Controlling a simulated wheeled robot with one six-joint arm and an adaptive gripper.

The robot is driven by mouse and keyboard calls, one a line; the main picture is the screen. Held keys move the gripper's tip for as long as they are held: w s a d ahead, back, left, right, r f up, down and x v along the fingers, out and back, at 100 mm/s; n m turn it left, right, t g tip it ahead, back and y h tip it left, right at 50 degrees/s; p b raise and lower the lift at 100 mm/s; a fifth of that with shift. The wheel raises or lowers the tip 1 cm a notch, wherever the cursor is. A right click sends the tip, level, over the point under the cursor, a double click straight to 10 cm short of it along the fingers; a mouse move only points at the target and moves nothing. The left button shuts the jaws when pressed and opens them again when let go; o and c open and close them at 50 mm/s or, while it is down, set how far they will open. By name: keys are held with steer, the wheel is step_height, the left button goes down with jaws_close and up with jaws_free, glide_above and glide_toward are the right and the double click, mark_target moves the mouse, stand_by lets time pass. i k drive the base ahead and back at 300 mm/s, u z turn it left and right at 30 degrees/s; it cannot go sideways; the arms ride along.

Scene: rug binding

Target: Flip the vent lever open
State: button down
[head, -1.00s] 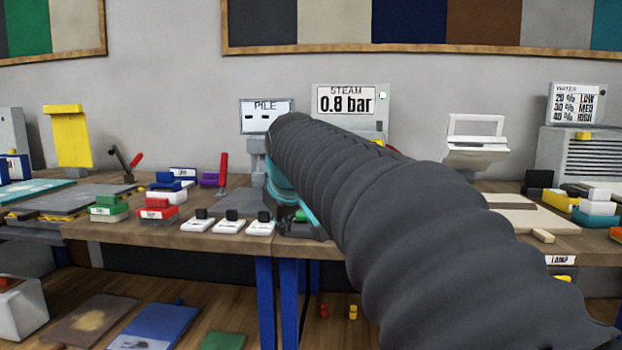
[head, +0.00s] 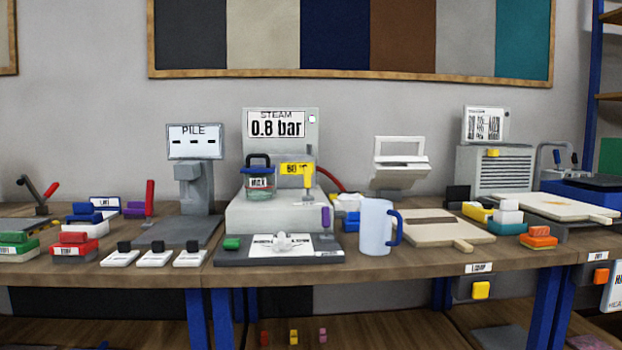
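The grey steam unit (head: 278,215) stands on the bench in the middle of the head view, with a display (head: 276,125) reading 0.8 bar. On it is a yellow plate (head: 292,169) with a small upright yellow lever (head: 307,178) at its right. A purple handle (head: 325,218) stands upright at the unit's front right. No readable label says which is the vent lever. A greenish jar (head: 259,183) with a dark handle sits left of the yellow plate. My gripper is not in view.
A dark-edged board (head: 330,255) with a white sheet lies before the unit. A pale mug (head: 375,228) with a blue handle stands close at its right. The pile gauge (head: 194,175) and several small white blocks are left. Cutting boards (head: 435,232) lie right.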

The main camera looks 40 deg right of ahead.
mark_target(306, 170)
steer(key=u, duration=1.5)
steer(key=k, duration=1.5)
steer(key=z, duration=2.5)
